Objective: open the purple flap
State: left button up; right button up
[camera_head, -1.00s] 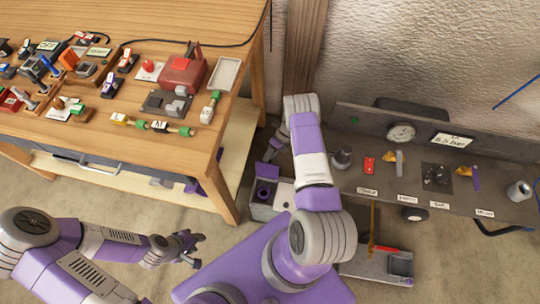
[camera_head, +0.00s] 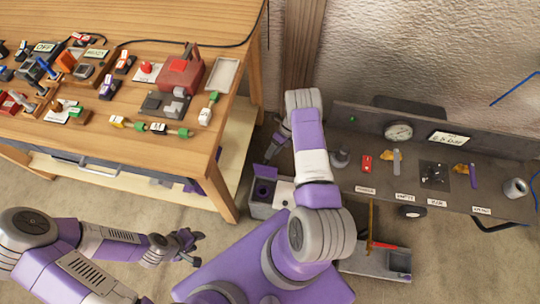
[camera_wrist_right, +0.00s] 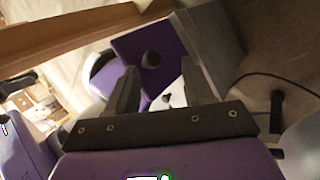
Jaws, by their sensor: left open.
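A small grey box (camera_head: 262,210) stands on the floor beside the workbench leg. A purple panel (camera_head: 264,190) with a dark round spot shows at its top, beside a white part (camera_head: 284,194). I take this panel for the purple flap, but cannot tell how far it stands open. The purple panel (camera_wrist_right: 150,55) also shows in the right wrist view, beyond the fingers. My right gripper (camera_wrist_right: 158,85) is open, its fingers apart with nothing clearly between them. In the head view, the right gripper (camera_head: 272,148) is partly hidden by my arm. My left gripper (camera_head: 194,248) is open and empty, left of the box.
The wooden workbench (camera_head: 140,90) with several small devices stands at the left. A grey panel (camera_head: 440,165) with a gauge (camera_head: 398,131) and labelled parts is at the right. A grey tray (camera_head: 378,262) with a red bar lies below it. Bare floor shows around my left gripper.

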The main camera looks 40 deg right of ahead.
jog(key=shift+v, duration=1.8)
jog(key=shift+s, duration=0.2)
